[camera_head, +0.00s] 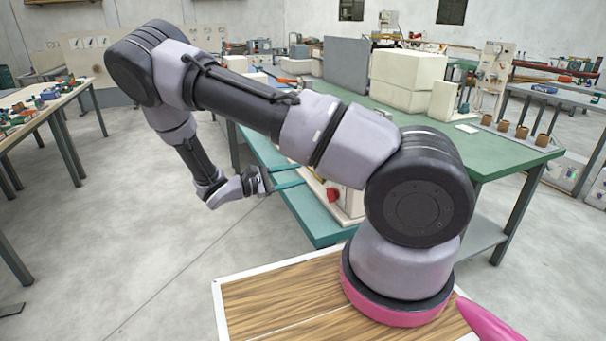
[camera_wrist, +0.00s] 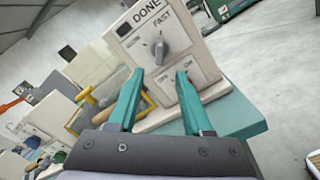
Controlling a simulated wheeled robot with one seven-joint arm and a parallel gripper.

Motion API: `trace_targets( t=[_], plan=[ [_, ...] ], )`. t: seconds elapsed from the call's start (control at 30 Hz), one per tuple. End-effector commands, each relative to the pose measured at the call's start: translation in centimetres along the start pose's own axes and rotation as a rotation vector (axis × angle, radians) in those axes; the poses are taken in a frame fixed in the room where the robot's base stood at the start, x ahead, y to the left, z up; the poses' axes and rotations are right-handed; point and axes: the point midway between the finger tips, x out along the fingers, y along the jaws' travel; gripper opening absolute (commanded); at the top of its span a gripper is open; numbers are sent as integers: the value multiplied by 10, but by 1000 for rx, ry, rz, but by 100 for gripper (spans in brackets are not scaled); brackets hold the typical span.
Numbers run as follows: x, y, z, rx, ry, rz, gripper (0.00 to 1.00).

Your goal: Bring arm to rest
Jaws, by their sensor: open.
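My arm reaches out from its pink base ring and bends down at the left in the head view. My gripper (camera_head: 302,174) is open, with two teal fingers pointing right beside a white machine (camera_head: 350,204) that has a red knob. In the wrist view my gripper (camera_wrist: 159,72) is open and empty in front of a white control panel (camera_wrist: 143,40). The panel carries a grey knob (camera_wrist: 158,47) and the words DONE and FAST. My fingers look close to the panel; I cannot tell whether they touch it. My arm hides part of the machine.
The machine stands on a low teal shelf (camera_head: 322,232) in front of a green table (camera_head: 508,153). White boxes (camera_head: 408,68), a grey panel (camera_head: 346,64) and brown cups (camera_head: 522,132) stand on the table. A cluttered bench (camera_head: 40,112) is at the left. The floor between is clear.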

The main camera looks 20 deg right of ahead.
Motion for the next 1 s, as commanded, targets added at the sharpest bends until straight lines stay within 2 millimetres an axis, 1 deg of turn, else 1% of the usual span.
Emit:
trace_targets(
  t=[0.4,0.47,0.53,0.67,0.83,1.0],
  plan=[
    [0,0,0,1,0,-3,50],
    [1,1,3,5,3,-19,50],
    [3,2,9,18,11,-67,50],
    [7,7,31,66,50,-237,50],
    [10,14,70,164,126,-525,50],
    [7,25,111,280,215,-789,50]
  ],
)
